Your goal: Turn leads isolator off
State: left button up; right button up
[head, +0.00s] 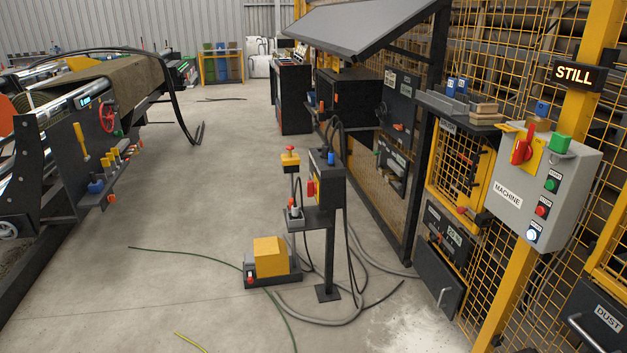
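No label reading "leads" is legible, so I cannot tell which switch is the leads isolator. A grey box (548,190) marked "MACHINE" hangs on the yellow post at right, with a red rotary handle (522,146) on a yellow plate, roughly upright. A black post-mounted box (327,172) with cables stands mid-floor; a red part (310,188) shows on its left side. A dark panel (398,98) on the fence carries a small orange-red handle (399,127). Another red handle (465,211) shows by the yellow mesh door. Neither gripper is in view.
A yellow-topped foot pedal (270,257) and loose grey cables (335,320) lie around the post's base. A green cord (200,256) crosses the floor. A turf-roll machine (90,110) stands at left. The concrete floor (150,290) between is mostly clear. A lit sign (573,75) reads "STILL".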

aim_at(312, 188)
jog(key=i+j+z, duration=0.15)
jog(key=i+j, duration=0.2)
jog(key=j, duration=0.15)
jog(key=i+j+z, duration=0.15)
jog(key=i, duration=0.3)
jog(key=i+z, duration=0.1)
jog(key=i, duration=0.4)
jog(key=i+j+z, duration=0.15)
jog(key=i, duration=0.3)
jog(key=i+j+z, duration=0.1)
jog(key=i+j, duration=0.2)
jog(key=i, duration=0.15)
jog(key=i+j+z, duration=0.15)
jog(key=i, duration=0.25)
jog(key=j, duration=0.1)
